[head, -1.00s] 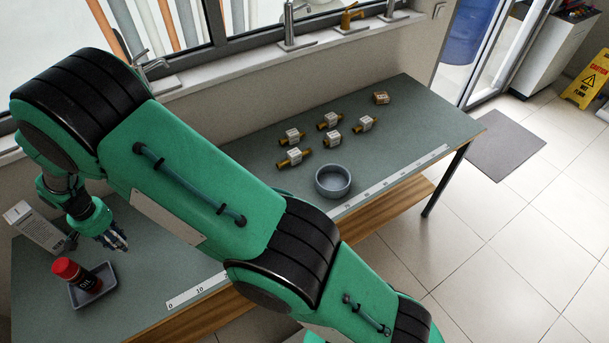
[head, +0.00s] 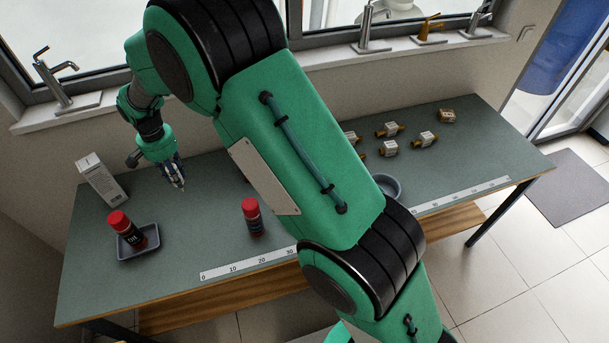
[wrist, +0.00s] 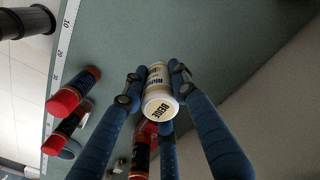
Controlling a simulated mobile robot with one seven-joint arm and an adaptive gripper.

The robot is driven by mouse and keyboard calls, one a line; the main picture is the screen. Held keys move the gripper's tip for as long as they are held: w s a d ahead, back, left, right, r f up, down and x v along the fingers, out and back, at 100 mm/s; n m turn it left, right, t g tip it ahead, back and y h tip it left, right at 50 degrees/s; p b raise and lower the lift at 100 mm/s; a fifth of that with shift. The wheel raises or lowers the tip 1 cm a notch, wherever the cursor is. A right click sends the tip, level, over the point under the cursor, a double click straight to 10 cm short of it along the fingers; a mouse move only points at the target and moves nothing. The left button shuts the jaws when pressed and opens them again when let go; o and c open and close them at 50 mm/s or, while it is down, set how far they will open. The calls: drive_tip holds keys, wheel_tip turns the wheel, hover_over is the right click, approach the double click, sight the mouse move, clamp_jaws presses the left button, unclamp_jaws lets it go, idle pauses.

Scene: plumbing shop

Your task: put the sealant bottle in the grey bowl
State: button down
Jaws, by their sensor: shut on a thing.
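My gripper (head: 175,182) is above the back left of the workbench, right of the carton. In the wrist view its fingers (wrist: 158,88) are closed around a small white-and-cream bottle (wrist: 160,92) with BEIGE on its end; I cannot tell from the label whether it is sealant. In the head view the held bottle is hardly visible. The grey bowl (head: 388,185) stands on the right half of the bench, partly hidden by my arm. One red-capped dark bottle (head: 127,230) stands in a grey tray (head: 122,253); another red bottle (head: 252,216) stands on the bench.
A white carton (head: 102,180) stands behind the tray. Brass valves (head: 424,139) and a small box (head: 446,116) lie behind the bowl. A ruler strip (head: 248,264) runs along the front edge. Taps stand on the windowsill behind. Bench is clear between tray and red bottle.

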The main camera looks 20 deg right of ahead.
drive_tip(key=w+d+m+p, duration=0.2)
drive_tip(key=d+m, duration=0.7)
drive_tip(key=d, duration=3.1)
drive_tip(key=s+d+m, duration=0.3)
drive_tip(key=s+d, duration=0.2)
drive_tip(key=d, duration=0.5)
drive_tip(key=s+d+m, duration=0.3)
drive_tip(key=s+d, duration=0.3)
drive_tip(key=d, duration=0.4)
drive_tip(key=s+d+m, duration=0.2)
drive_tip(key=s+d, duration=0.3)
drive_tip(key=d, duration=0.6)
drive_tip(key=shift+w+a+f, duration=0.15)
drive_tip(key=shift+f, duration=1.15)
drive_tip(key=shift+w+a+f, duration=0.1)
drive_tip(key=shift+f, duration=1.2)
wheel_tip(320, 180, down, 6)
drive_tip(key=shift+f, duration=0.2)
